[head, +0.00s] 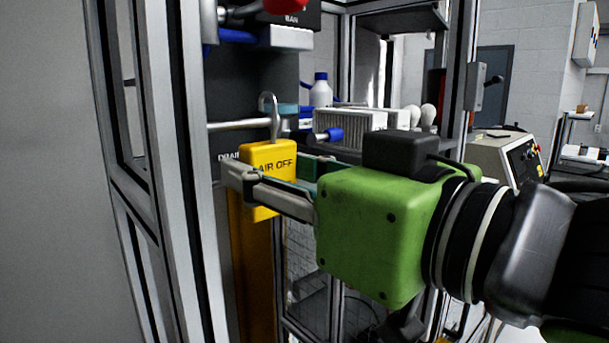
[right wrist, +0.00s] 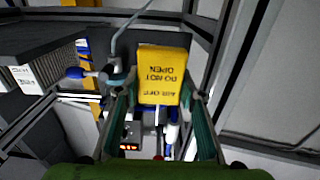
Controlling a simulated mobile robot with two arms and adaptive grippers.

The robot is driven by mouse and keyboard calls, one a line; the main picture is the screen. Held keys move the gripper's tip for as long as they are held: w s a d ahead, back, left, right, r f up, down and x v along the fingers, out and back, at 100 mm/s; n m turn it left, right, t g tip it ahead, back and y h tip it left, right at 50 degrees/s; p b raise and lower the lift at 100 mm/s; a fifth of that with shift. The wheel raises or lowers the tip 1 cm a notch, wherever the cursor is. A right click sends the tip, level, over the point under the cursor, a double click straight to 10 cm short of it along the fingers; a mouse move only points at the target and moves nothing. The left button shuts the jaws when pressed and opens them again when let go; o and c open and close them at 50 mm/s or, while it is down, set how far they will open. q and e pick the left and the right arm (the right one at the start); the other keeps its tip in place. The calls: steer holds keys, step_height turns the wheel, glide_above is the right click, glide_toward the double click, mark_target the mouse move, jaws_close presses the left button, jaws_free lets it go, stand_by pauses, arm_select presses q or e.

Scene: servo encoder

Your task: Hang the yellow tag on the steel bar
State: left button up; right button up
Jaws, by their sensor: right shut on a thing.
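The yellow tag (head: 270,160), lettered "AIR OFF", is upright in the head view, with a grey hook (head: 275,112) rising from its top. The steel bar (head: 235,125) runs level at the hook's height. The hook's shank crosses in front of the bar and its bend is above it; I cannot tell whether the hook touches the bar. My right gripper (head: 262,174) is shut on the tag, one finger across its near side. The right wrist view shows the tag (right wrist: 162,72) upside down between the fingertips of my right gripper (right wrist: 160,97). My left gripper is not in view.
A metal frame post (head: 172,180) stands close left of the tag. A blue-ended fitting (head: 333,134) is right of the hook, and a red knob (head: 284,5) is above. A white bottle (head: 320,92) and a vented box (head: 345,122) stand behind.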

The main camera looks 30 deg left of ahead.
steer(key=shift+w+a+f+b, duration=0.25)
steer(key=shift+a+f+b, duration=0.1)
steer(key=shift+a, duration=0.25)
steer(key=shift+w+a+f+b, duration=0.2)
steer(key=shift+a+f, duration=0.15)
steer(key=shift+a, duration=0.25)
steer(key=o, duration=1.2)
